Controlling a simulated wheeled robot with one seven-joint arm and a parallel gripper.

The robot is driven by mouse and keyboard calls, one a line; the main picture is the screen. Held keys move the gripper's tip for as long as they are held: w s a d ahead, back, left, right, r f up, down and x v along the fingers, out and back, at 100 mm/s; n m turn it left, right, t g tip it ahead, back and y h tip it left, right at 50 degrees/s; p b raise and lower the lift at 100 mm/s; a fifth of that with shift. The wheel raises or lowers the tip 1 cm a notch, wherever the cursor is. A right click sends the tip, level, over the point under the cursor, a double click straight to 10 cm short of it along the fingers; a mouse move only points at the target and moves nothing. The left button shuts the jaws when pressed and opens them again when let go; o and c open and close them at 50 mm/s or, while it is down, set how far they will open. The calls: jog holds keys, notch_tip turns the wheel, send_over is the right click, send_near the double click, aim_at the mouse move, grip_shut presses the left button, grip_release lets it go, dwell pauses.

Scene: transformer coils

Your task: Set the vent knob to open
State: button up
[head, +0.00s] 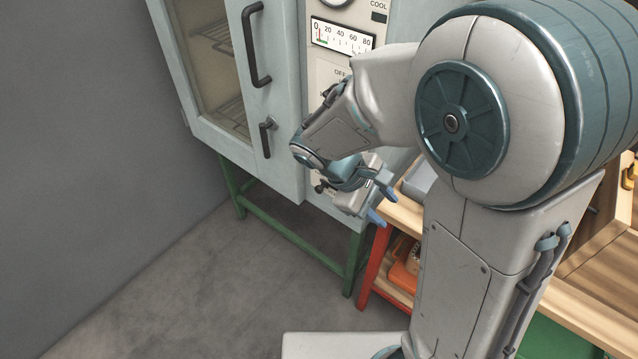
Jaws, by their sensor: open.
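The pale cabinet oven (275,120) stands at the upper middle of the head view, with a control panel (325,70) to the right of its door. My arm covers much of the panel. A small dark piece (319,188) shows low on the panel, beside my wrist; I cannot tell whether it is the vent knob or its setting. My gripper (382,205) is open and empty, in front of the cabinet's lower right part, its blue fingertips pointing right and down.
The oven door has a long dark handle (256,45) and a smaller latch handle (266,137). A green stand (290,245) carries the cabinet. A wooden bench with a red leg (375,265) stands close on the right. The grey floor at left is clear.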

jog(key=w+a+f+n+t+h+b, duration=0.4)
jog(key=w+a+f+n+t+h, duration=0.15)
jog(key=a+f+n, duration=0.3)
jog(key=n+t+y+b, duration=0.2)
jog(key=n+t+b, duration=0.1)
jog(key=n+t, duration=0.6)
send_near(317, 190)
jog(key=x, duration=1)
jog(key=shift+w+d+p, duration=0.2)
jog(key=shift+p, duration=0.1)
grip_shut()
